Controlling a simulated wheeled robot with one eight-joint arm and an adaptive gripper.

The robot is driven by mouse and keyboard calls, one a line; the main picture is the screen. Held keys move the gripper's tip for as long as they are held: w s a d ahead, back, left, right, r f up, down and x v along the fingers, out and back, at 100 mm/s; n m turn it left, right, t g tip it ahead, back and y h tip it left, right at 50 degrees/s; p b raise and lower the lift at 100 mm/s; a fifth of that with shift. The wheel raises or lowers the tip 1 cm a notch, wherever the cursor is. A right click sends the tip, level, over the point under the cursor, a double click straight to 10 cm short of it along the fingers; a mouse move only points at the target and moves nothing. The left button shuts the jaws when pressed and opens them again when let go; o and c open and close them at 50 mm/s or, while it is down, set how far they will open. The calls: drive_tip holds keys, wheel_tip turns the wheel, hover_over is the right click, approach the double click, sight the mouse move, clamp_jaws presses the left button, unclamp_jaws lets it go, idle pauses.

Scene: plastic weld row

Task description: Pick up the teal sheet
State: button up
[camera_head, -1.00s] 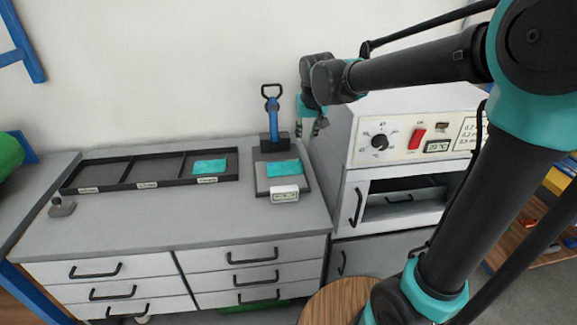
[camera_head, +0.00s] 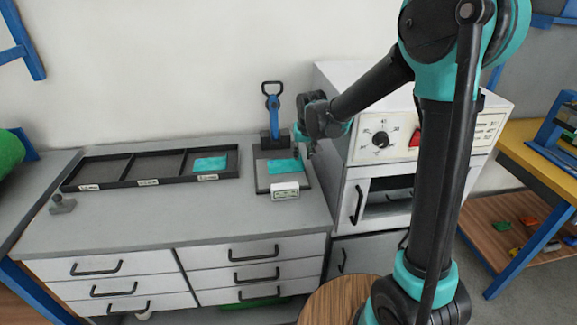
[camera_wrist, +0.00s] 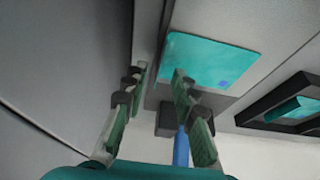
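One teal sheet (camera_head: 284,166) lies flat on the dark base plate (camera_head: 262,184) of a small stand with a blue upright handle (camera_head: 273,112). This sheet fills much of the wrist view (camera_wrist: 205,58), with a small blue mark near one corner. A second teal sheet (camera_head: 210,164) lies in the right compartment of the black tray (camera_head: 112,182). My gripper (camera_wrist: 159,78) is open and empty. In the wrist view its right finger overlaps the sheet on the base plate; I see no contact. In the head view my gripper (camera_head: 309,150) is small, just right of the stand.
A small white display box (camera_head: 285,191) sits at the front of the base plate. A white oven-like cabinet (camera_head: 347,175) stands close on the right. A grey block (camera_head: 62,205) lies at the bench's left. The bench's front middle (camera_head: 170,222) is clear.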

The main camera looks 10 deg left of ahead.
drive_tip(key=shift+x, duration=1.05)
drive_tip(key=shift+c, duration=0.5)
clamp_jaws()
drive_tip(key=shift+r, duration=0.15)
